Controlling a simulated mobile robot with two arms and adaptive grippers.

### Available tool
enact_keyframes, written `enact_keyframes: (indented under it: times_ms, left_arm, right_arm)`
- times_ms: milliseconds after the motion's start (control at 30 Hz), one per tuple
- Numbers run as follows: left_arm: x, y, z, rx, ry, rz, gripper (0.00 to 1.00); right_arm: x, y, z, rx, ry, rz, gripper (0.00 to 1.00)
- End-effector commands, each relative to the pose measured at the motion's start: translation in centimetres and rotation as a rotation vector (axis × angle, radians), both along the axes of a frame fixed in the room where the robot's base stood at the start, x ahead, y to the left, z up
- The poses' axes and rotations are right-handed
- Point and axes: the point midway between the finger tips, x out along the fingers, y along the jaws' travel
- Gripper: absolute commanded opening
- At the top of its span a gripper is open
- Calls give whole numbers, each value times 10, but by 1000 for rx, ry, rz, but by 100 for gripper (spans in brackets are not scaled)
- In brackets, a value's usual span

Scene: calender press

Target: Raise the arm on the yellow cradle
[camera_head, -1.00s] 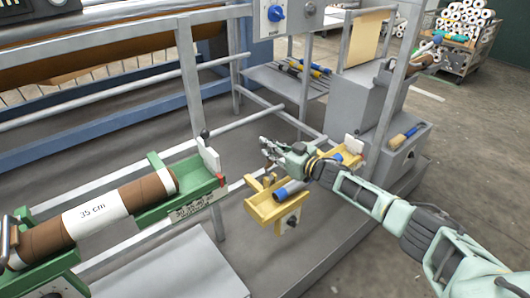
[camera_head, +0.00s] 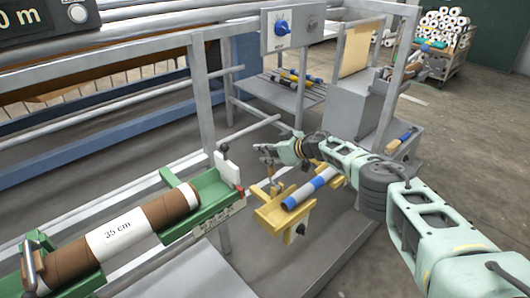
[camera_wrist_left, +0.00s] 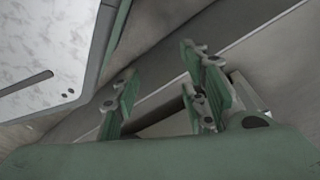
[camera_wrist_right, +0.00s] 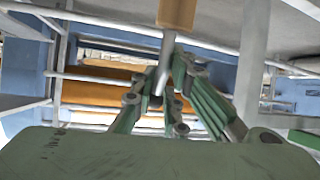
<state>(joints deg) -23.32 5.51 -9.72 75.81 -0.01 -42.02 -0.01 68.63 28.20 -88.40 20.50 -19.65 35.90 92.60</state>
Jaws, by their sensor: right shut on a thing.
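The yellow cradle (camera_head: 268,221) stands right of centre in the head view. A grey roll with blue bands (camera_head: 311,188) lies in it. My right gripper (camera_head: 264,153) is just behind and above the cradle's far left end. In the right wrist view, my right gripper (camera_wrist_right: 160,88) is shut on a thin metal rod (camera_wrist_right: 164,66), which I take as the cradle's arm. The rod joins a yellow-tan piece (camera_wrist_right: 177,14) at the top edge. The arm is mostly hidden in the head view. My left gripper (camera_wrist_left: 160,100) is open and empty in the left wrist view.
A green cradle (camera_head: 205,190) with a brown roll labelled 35 cm (camera_head: 120,232) stands at left. A grey frame post (camera_head: 201,85) rises behind it. A brush (camera_head: 400,140) lies on the grey machine at right.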

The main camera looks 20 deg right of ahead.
Motion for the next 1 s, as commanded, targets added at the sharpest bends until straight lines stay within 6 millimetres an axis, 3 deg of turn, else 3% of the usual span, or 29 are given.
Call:
enact_keyframes:
  times_ms: [33, 533, 567, 733, 1000]
  left_arm:
    - [-1, 0, -1, 0, 2, 0, 40]
    - [3, 0, 0, -1, -4, -1, 40]
    - [3, 0, 1, -1, -4, -1, 40]
    - [3, 0, 1, -1, -4, -1, 40]
    - [-3, -2, 0, -4, 4, 3, 40]
  right_arm:
    - [4, -8, 6, -15, -12, -13, 0]
    - [4, -10, 6, -16, -5, -15, 0]
    - [4, -10, 6, -16, -4, -16, 13]
    - [4, -8, 5, -13, -1, -14, 28]
    - [3, -4, 2, -9, 4, -8, 28]
